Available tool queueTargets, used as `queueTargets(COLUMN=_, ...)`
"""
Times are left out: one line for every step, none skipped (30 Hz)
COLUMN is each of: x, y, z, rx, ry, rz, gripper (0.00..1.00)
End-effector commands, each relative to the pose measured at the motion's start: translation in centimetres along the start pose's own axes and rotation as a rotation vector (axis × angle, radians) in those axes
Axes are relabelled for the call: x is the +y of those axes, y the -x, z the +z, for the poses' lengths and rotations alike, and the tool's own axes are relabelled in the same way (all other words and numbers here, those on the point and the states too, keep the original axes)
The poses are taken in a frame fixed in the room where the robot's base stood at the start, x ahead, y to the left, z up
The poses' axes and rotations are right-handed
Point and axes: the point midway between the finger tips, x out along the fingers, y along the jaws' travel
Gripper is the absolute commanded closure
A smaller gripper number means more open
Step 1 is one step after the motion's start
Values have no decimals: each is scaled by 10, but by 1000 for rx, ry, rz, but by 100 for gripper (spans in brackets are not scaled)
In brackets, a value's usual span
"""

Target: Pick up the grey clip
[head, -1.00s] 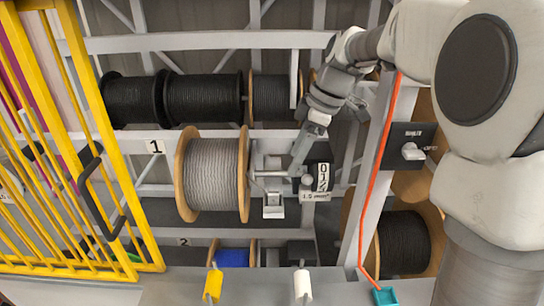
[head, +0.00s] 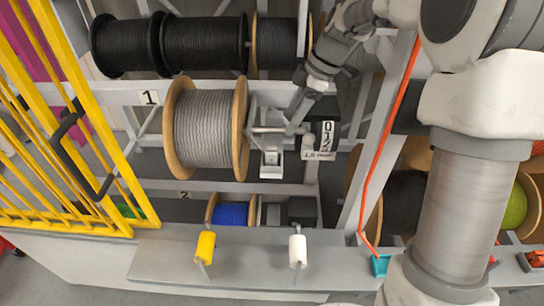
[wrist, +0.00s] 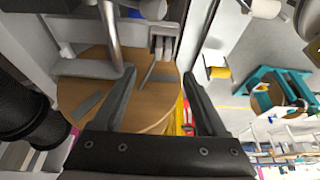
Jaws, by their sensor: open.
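My gripper (head: 296,118) is at the right face of the grey cable reel (head: 205,130), by its spindle. In the wrist view my gripper (wrist: 161,74) is open, with the reel's wooden flange (wrist: 151,115) behind the fingers and nothing seen held between them. A light grey slotted piece (wrist: 164,42) beside the spindle may be the grey clip. It seems to match the pale bracket (head: 271,163) hanging below the spindle in the head view, but I cannot tell for sure. A thin dark grey strip (wrist: 150,72) lies against the flange between the fingers.
Black reels (head: 203,43) sit on the shelf above. A yellow gate (head: 75,150) stands at left. An orange cable (head: 391,135) runs down the rack post. A blue reel (head: 233,213) is below.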

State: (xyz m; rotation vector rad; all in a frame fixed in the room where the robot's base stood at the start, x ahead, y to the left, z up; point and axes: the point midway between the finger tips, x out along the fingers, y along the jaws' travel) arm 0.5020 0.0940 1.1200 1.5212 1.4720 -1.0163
Motion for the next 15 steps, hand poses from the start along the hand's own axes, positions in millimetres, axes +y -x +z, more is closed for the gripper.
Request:
queueTargets(x=-1, y=-13, z=0, rx=0, ry=-1, rz=-6, gripper=25)
queueTargets(x=-1, y=-20, z=0, rx=0, ry=-1, rz=-5, gripper=25)
queueTargets(x=-1, y=-27, z=0, rx=0, ry=-1, rz=-5, gripper=25)
queueTargets(x=-1, y=-33, z=0, rx=0, ry=-2, rz=-4, gripper=25)
queueTargets(x=-1, y=-38, z=0, rx=0, ry=-2, rz=-4, gripper=25)
queueTargets(x=-1, y=-44, z=0, rx=0, ry=-2, rz=-3, gripper=25)
queueTargets(x=-1, y=-47, z=0, rx=0, ry=-1, rz=-2, gripper=25)
queueTargets(x=-1, y=-50, z=0, rx=0, ry=-1, rz=-2, gripper=25)
queueTargets(x=-1, y=-53, z=0, rx=-1, ry=-1, rz=-1, gripper=25)
queueTargets(x=0, y=-55, z=0, rx=-1, ry=-1, rz=-1, gripper=25)
queueTargets(x=0, y=-57, z=0, rx=-1, ry=-2, rz=0, gripper=25)
queueTargets(x=-1, y=-58, z=0, rx=0, ry=-2, rz=-1, gripper=25)
queueTargets(x=-1, y=-60, z=0, rx=0, ry=-2, rz=-1, gripper=25)
queueTargets(x=-2, y=-62, z=0, rx=0, ry=-2, rz=-2, gripper=25)
queueTargets(x=-3, y=-67, z=-1, rx=0, ry=-1, rz=-2, gripper=25)
